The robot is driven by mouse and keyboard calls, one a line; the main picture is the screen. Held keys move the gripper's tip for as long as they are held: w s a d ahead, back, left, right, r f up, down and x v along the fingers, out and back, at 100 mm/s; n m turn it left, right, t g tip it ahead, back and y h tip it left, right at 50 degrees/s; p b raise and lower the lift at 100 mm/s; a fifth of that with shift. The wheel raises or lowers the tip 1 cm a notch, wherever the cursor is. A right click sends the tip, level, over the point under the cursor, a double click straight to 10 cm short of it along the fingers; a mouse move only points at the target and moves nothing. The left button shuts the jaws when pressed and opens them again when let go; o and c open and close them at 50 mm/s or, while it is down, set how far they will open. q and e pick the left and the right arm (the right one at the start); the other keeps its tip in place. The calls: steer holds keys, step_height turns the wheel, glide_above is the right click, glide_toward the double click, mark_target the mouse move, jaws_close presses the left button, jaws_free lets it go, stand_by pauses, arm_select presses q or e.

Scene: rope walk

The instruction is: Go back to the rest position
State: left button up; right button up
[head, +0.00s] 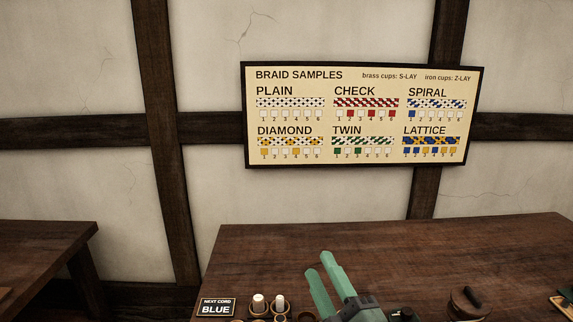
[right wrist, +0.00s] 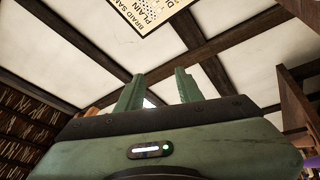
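My right gripper (head: 332,280) shows at the bottom middle of the head view, over the near part of the wooden table. Its two green fingers point up and away. In the right wrist view the fingers (right wrist: 158,90) stand apart with a clear gap and nothing between them. My left gripper is not in view.
A wooden table (head: 420,245) has a bare far half. Along its near side are a card reading BLUE (head: 216,308), white bobbins (head: 258,302) in cups, and a dark wooden object (head: 465,302). A braid samples board (head: 362,116) hangs on the wall. Another table (head: 45,240) stands left.

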steer(key=s+d+f+m+g+h, duration=0.2)
steer(key=s+d+f+m+g, duration=0.15)
steer(key=f, duration=0.35)
steer(key=s+d+f+m+g+h, duration=0.2)
steer(key=d+f+m+h, duration=0.15)
steer(key=f, duration=0.35)
steer(key=s+d+f+m+g+h, duration=0.25)
steer(key=d+f+m, duration=0.2)
steer(key=f, duration=0.25)
steer(key=s+d+f+m+g, duration=0.15)
steer(key=s+f+g, duration=0.3)
steer(key=s, duration=0.45)
steer(key=s+d+f+m+g, duration=0.15)
steer(key=s+f+g, duration=0.35)
steer(key=s, duration=0.5)
step_height(320, 180, down, 27)
steer(key=s, duration=0.1)
steer(key=s+d+f+g, duration=0.1)
steer(key=s+d+f, duration=0.1)
steer(key=s+f, duration=1.4)
steer(key=shift+s+d+f+g+y, duration=0.25)
steer(key=shift+s+g+y, duration=0.1)
steer(key=shift+s, duration=0.2)
